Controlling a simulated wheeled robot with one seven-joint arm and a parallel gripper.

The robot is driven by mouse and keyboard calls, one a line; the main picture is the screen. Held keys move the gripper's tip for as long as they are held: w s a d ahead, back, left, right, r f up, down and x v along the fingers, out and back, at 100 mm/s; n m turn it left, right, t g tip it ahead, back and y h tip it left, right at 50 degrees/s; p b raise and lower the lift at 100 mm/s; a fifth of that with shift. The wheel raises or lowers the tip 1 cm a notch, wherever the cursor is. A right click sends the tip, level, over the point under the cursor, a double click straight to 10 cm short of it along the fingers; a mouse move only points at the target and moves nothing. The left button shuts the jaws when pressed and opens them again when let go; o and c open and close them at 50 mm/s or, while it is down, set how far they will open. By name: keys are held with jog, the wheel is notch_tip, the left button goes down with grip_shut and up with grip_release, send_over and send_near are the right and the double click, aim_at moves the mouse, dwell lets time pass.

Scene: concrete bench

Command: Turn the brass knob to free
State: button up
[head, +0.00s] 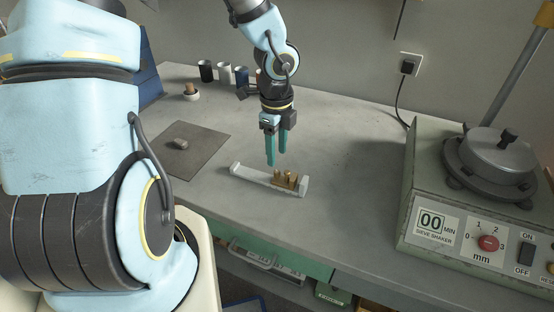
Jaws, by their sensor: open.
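A small brass piece (285,181) with raised parts sits near the right end of a low white holder (252,177) on the bench. The knob is part of this brass piece or on it, but it is too small for me to tell which part it is or what setting it shows. My gripper (276,160) points down with its two teal fingers apart. It is open and empty. In the picture the fingertips are just above and left of the brass piece, apparently clear of it.
A sieve shaker (478,225) with a round lidded pan (497,152) fills the right side. A grey mat (201,150) with a small stone (181,143) lies left. Several cups (224,73) stand at the back. The bench between holder and shaker is clear.

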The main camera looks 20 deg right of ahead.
aim_at(277, 171)
jog(key=shift+r+p, duration=0.35)
jog(key=shift+r, duration=1.95)
jog(key=w+a+r+n, duration=0.1)
jog(key=a+r+n, duration=0.2)
jog(key=a+n, duration=0.8)
jog(key=w+a+r+n+t, duration=0.1)
jog(key=a+r+n, duration=0.3)
jog(key=a+n, duration=0.6)
jog(key=n, duration=0.5)
jog(key=shift+a+r, duration=0.25)
jog(key=shift+a, duration=0.15)
